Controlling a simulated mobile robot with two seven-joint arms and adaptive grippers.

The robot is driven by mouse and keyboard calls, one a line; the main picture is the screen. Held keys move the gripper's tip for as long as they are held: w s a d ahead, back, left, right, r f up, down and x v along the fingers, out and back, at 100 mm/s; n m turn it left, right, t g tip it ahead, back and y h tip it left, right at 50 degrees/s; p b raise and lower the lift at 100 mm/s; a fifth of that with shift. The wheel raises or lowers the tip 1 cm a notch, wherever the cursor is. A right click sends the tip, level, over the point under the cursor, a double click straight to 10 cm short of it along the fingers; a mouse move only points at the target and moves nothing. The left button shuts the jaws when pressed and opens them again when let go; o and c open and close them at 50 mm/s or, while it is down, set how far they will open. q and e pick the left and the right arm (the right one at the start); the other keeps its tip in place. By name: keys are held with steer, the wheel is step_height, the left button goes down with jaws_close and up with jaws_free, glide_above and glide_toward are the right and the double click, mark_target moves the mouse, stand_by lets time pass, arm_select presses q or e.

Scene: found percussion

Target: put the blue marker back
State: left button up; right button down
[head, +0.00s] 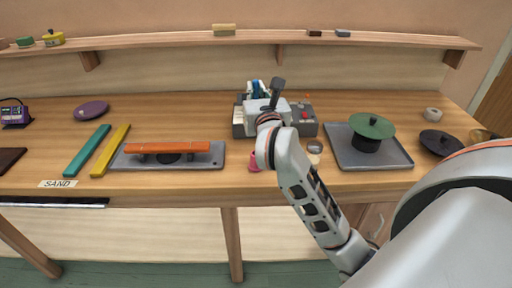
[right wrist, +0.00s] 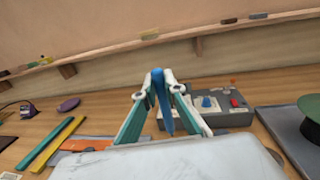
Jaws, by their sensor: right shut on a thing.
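The blue marker (right wrist: 163,100) is held between the fingertips of my right gripper (right wrist: 161,88), in the middle of the right wrist view. The same gripper (head: 258,90) shows in the head view over the grey box (head: 306,129) at the middle of the bench, and its own wrist hides part of that box. The box also shows in the right wrist view (right wrist: 237,119), beyond and to the right of the fingers, with a red button and a white panel with a blue part. I cannot tell whether the marker touches the box. My left gripper is out of view.
A grey tray (head: 394,158) with a green disc (head: 372,125) stands right of the box. An orange bar (head: 180,147) lies on a grey base to the left, beside yellow (head: 110,152) and teal (head: 87,150) bars. A small pink cup (head: 255,163) stands near the front edge. A shelf (head: 160,38) runs behind.

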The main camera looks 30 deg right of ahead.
step_height(320, 180, down, 12)
steer(key=shift+r+b, duration=0.25)
steer(key=shift+b, duration=0.55)
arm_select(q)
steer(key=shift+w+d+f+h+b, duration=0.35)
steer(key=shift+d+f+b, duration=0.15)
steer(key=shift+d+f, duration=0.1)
arm_select(e)
step_height(320, 180, down, 5)
steer(key=shift+r, duration=0.1)
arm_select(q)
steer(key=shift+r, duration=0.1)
arm_select(e)
steer(key=shift+f, duration=0.25)
steer(key=c, duration=2.1)
jaws_free()
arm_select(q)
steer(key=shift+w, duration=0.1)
